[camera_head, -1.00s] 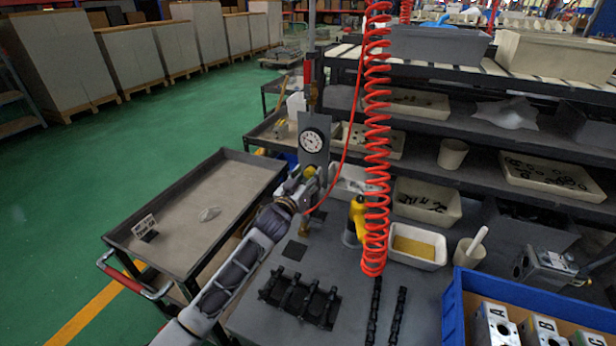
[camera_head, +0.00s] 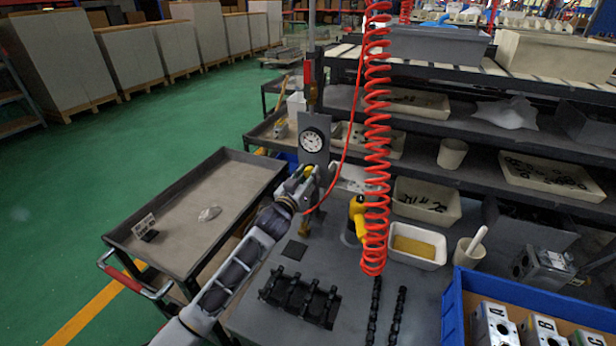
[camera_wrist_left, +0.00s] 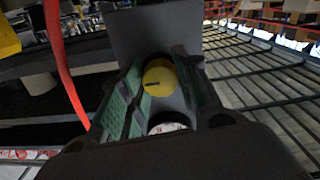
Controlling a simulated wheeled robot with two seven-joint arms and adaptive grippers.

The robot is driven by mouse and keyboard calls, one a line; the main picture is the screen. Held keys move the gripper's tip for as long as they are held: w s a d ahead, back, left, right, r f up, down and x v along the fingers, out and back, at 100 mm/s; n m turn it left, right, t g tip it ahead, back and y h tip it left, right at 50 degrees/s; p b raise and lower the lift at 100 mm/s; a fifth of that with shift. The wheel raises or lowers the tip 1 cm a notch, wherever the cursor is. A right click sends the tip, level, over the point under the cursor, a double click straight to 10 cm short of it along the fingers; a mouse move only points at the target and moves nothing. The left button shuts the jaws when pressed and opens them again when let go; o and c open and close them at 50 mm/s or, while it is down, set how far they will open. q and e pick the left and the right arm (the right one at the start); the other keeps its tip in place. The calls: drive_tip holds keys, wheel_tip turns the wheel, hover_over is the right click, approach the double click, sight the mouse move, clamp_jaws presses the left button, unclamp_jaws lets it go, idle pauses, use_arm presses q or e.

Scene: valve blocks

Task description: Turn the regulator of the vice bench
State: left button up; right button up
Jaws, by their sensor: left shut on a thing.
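The regulator is a yellow round knob (camera_head: 309,171) below the white-faced gauge (camera_head: 312,141) on a grey upright plate of the bench. In the left wrist view the knob (camera_wrist_left: 160,77) sits between the green-padded fingers, with a dark mark on its face. My left gripper (camera_head: 306,182) is shut on the knob, and its fingers partly hide it in the head view. A white round gauge face (camera_wrist_left: 167,128) shows partly at the bottom in the wrist view. My right gripper is not in view.
A red coiled hose (camera_head: 376,150) hangs just right of the gripper. A yellow-handled tool (camera_head: 357,218) stands on the bench (camera_head: 340,285). A black rack (camera_head: 299,298) lies in front, a blue crate (camera_head: 456,310) is at right, and a grey cart (camera_head: 200,200) is at left.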

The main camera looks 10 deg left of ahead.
use_arm(q)
drive_tip(key=shift+m+p, duration=0.3)
drive_tip(key=shift+m, duration=0.2)
drive_tip(key=shift+r+m+p, duration=0.1)
drive_tip(key=shift+m+p, duration=0.25)
drive_tip(key=shift+m, duration=0.15)
drive_tip(key=m+p, duration=0.2)
drive_tip(key=m, duration=0.2)
drive_tip(key=shift+r, duration=0.1)
drive_tip(key=shift+m, duration=0.6)
drive_tip(key=shift+m+p, duration=0.3)
drive_tip(key=shift+m, duration=0.2)
drive_tip(key=shift+m+p, duration=0.3)
drive_tip(key=shift+m, duration=0.6)
drive_tip(key=m+p, duration=0.1)
drive_tip(key=m, duration=0.2)
drive_tip(key=shift+m, duration=0.3)
drive_tip(key=m, duration=0.2)
drive_tip(key=shift+m+p, duration=0.35)
drive_tip(key=shift+m, duration=0.45)
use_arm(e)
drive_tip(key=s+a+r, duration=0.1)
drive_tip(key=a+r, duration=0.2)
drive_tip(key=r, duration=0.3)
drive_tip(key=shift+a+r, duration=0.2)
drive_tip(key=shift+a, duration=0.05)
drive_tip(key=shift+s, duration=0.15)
